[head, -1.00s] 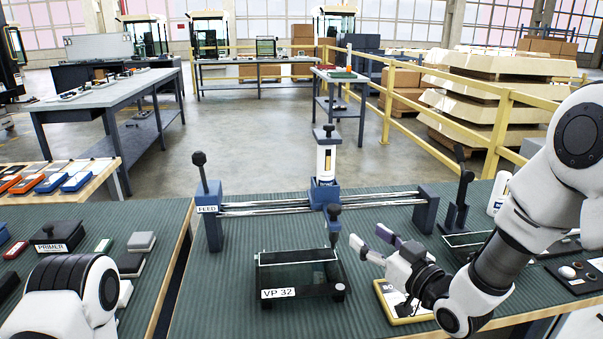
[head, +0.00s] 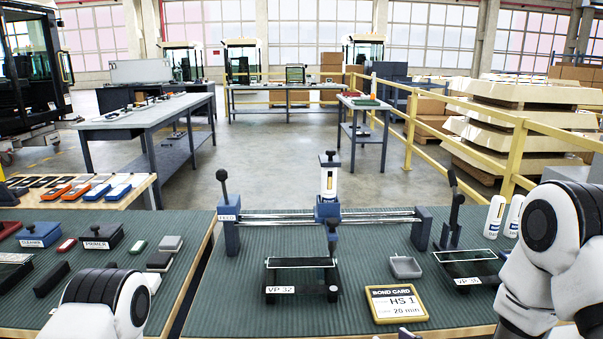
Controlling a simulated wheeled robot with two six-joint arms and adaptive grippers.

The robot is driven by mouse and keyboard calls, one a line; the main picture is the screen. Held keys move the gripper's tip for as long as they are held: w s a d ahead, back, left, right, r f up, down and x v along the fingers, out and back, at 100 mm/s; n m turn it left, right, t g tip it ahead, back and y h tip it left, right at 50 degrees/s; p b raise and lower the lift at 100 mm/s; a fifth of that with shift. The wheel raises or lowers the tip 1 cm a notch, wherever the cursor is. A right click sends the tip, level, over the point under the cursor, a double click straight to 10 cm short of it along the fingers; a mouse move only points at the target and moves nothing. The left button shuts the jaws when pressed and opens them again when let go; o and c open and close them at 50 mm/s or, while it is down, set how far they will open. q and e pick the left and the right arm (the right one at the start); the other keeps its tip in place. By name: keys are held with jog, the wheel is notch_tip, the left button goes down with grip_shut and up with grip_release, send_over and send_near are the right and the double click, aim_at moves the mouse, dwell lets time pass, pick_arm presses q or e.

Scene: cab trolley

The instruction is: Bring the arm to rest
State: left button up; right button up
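My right arm (head: 545,245) stands at the right edge, folded down toward the front of the bench. A small grey piece at the bottom edge looks like a tip of my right gripper (head: 408,333); the rest is cut off by the frame, so I cannot tell open from shut. My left arm (head: 100,300) is at the lower left, and its gripper is out of view. No object shows in either hand.
The green bench carries a rail fixture (head: 327,205), a VP 32 frame (head: 300,278), a bond card (head: 396,304), a small grey tray (head: 404,266), a second VP frame (head: 470,265) and white bottles (head: 494,216). Primer and cleaner blocks lie left.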

jog(key=s+d+f+m+g+h+p, duration=0.1)
jog(key=s+f+g+h+p, duration=0.2)
jog(key=s+f, duration=0.75)
pick_arm(q)
notch_tip(320, 180, up, 5)
jog(key=shift+f+p, duration=0.1)
jog(key=shift+p, duration=0.55)
pick_arm(e)
jog(key=s+d+f+m+g+h, duration=0.1)
jog(key=s+f+g, duration=0.1)
jog(key=s, duration=0.5)
jog(key=s+d+f+m+g+h, duration=0.1)
jog(key=s+d+f+g, duration=0.1)
jog(key=s, duration=0.4)
jog(key=s+d+f+m+g+h, duration=0.1)
jog(key=s+d+f+g, duration=0.1)
jog(key=s+f+g, duration=0.2)
jog(key=s+g, duration=0.2)
jog(key=s, duration=0.1)
jog(key=shift+s+d+f, duration=0.25)
jog(key=shift+s, duration=0.05)
pick_arm(q)
jog(key=shift+c, duration=0.4)
